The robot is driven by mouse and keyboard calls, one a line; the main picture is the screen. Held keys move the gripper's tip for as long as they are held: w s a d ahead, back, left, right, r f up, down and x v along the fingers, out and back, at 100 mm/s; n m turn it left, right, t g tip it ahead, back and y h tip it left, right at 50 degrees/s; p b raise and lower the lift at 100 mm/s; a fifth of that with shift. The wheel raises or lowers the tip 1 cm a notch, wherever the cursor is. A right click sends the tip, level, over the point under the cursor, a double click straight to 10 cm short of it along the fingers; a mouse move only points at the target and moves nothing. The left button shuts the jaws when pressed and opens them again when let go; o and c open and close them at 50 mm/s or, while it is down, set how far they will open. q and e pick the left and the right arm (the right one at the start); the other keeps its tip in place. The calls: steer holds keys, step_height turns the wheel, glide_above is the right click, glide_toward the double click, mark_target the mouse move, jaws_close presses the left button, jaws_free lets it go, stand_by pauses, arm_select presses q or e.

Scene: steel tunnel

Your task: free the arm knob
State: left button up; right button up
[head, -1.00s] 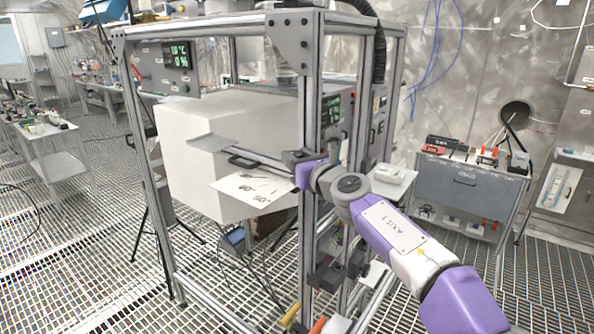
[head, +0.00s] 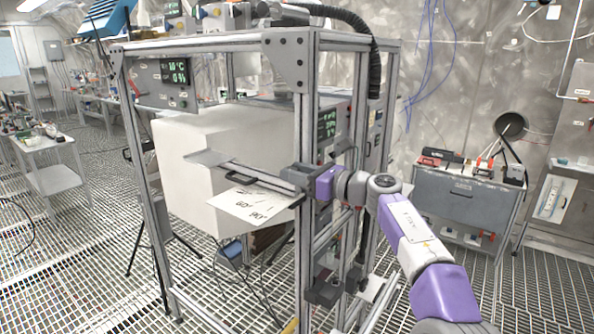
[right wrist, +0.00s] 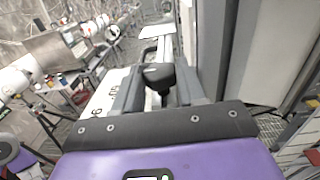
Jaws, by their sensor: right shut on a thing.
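The arm knob (right wrist: 158,76) is black and sits between the two grey fingers of my right gripper (right wrist: 160,92) in the right wrist view. The gripper is shut on it. In the head view my right gripper (head: 301,176) is at the front post of the metal frame, where the flat grey arm (head: 250,170) meets the post. The knob is hidden there by the gripper. The arm reaches left in front of the white block (head: 180,165). A paper sheet with handwriting (head: 250,205) lies just below the arm. My left gripper is not in view.
The metal frame (head: 306,120) has upright posts close around my right gripper. Dark clamps (head: 327,290) stick out lower on it. A grey cabinet (head: 465,200) stands to the right with tools on top. The grating floor is open at left.

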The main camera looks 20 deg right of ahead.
stand_by(0.3)
steer(key=o, duration=1.1)
steer(key=shift+c, duration=0.2)
